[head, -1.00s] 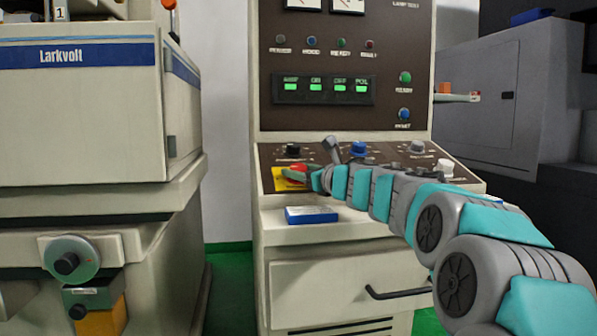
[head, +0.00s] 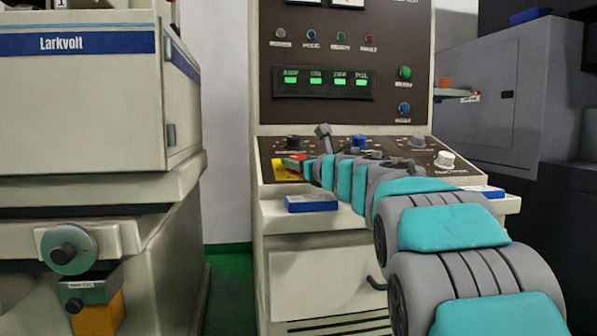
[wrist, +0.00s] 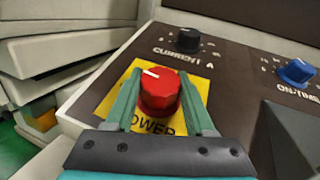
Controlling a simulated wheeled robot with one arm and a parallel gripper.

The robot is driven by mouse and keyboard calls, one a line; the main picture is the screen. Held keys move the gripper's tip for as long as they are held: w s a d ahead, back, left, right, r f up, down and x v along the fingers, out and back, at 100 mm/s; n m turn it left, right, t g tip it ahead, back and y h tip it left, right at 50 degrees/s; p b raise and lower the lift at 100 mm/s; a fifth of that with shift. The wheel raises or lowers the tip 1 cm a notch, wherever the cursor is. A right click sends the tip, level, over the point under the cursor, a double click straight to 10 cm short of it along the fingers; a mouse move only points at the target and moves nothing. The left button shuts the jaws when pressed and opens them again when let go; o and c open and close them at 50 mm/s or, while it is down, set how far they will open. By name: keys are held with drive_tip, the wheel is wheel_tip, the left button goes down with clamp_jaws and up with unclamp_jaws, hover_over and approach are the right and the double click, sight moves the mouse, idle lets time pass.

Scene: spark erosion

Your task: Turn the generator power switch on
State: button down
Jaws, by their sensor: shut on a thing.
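The generator power switch is a red rotary knob (wrist: 160,92) with a white pointer mark, on a yellow plate (wrist: 141,125) lettered "POWER" with its first letter covered. In the wrist view its mark points to the upper left. My gripper (wrist: 160,96) is shut on the knob, one green finger along each side. In the head view my gripper (head: 292,162) reaches the knob at the left end of the sloped console, and the fingers hide most of the knob.
A black CURRENT knob (wrist: 187,39) sits behind the power switch, and a blue ON-TIME knob (wrist: 296,71) to the right. A blue-topped block (head: 312,203) lies on the ledge below. Green displays (head: 325,80) are lit above. The Larkvolt machine (head: 80,100) stands left.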

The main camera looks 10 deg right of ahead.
drive_tip(key=shift+m+t+h, duration=0.5)
drive_tip(key=shift+m+h, duration=1.1)
drive_tip(key=shift+h, duration=0.3)
drive_tip(key=shift+a+r+m+h+p, duration=0.1)
drive_tip(key=shift+m+h+p, duration=0.6)
drive_tip(key=shift+m+h, duration=0.6)
drive_tip(key=shift+a+m+h+p, duration=0.15)
drive_tip(key=shift+m+h+p, duration=0.35)
drive_tip(key=shift+h, duration=0.3)
drive_tip(key=shift+m+g+h+p, duration=0.7)
drive_tip(key=shift+m+h+p, duration=0.2)
drive_tip(key=shift+m+h, duration=0.95)
drive_tip(key=m+g+h, duration=0.1)
drive_tip(key=m+h, duration=0.1)
drive_tip(key=m+g+h, duration=0.2)
drive_tip(key=shift+w+f+m+h, duration=0.1)
drive_tip(key=shift+f+m+h, duration=0.15)
drive_tip(key=shift+h, duration=0.1)
drive_tip(key=shift+r+m+g+h, duration=0.1)
drive_tip(key=shift+m+g+h, duration=0.6)
drive_tip(key=shift+m+g, duration=0.4)
drive_tip(key=shift+d+m+g+h, duration=0.2)
drive_tip(key=shift+m+g+h, duration=0.6)
drive_tip(key=shift+m+g, duration=0.6)
drive_tip(key=shift+r+g, duration=0.2)
drive_tip(key=shift+g, duration=0.2)
